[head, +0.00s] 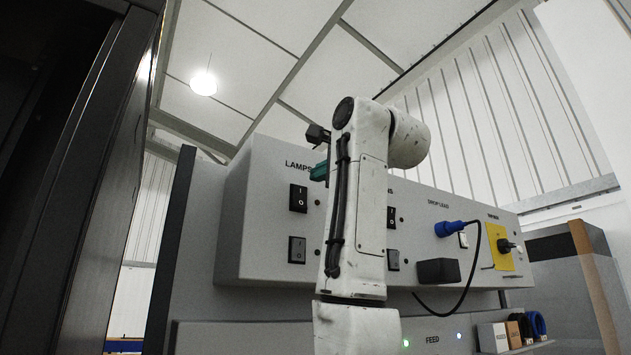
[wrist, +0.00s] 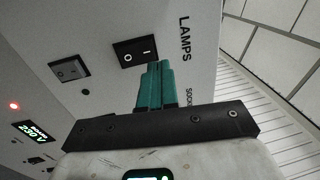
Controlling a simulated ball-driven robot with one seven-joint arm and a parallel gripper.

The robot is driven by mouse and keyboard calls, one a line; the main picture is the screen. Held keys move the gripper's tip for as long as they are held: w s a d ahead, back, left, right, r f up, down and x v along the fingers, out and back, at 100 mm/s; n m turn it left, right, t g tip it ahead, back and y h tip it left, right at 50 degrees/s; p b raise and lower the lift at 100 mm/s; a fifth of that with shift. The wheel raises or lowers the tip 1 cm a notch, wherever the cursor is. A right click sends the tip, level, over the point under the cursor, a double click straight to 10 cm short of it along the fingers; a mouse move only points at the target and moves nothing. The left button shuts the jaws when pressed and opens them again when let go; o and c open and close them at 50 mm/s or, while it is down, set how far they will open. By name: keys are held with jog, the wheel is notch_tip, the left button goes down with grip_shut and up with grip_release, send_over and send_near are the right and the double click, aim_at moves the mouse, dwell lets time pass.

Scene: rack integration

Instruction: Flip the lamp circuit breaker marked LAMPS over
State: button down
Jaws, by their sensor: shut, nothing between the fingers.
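The LAMPS breaker is a black rocker switch (head: 298,198) with I and O marks, under the word LAMPS on the grey panel. In the wrist view the same rocker (wrist: 130,52) lies just beyond my fingertips, with LAMPS printed to its right. My gripper (wrist: 157,68) has teal fingers pressed together, with nothing between them. In the head view my gripper (head: 319,173) is up and to the right of the rocker, partly hidden by my arm. I cannot tell whether the fingertips touch the panel.
A grey switch (head: 297,250) sits below the LAMPS rocker. Another black rocker (head: 391,218) and grey switch (head: 393,260) are right of my arm. A blue plug (head: 447,228) with a black cable is farther right. A dark cabinet (head: 95,190) stands left. The ceiling lamp (head: 203,84) is lit.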

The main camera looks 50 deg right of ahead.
jog(key=s+a+r+b, duration=0.1)
jog(key=s+a+b, duration=0.1)
jog(key=s, duration=0.6)
jog(key=shift+a+r+b, duration=0.15)
jog(key=shift+b, duration=0.15)
dwell(0.3)
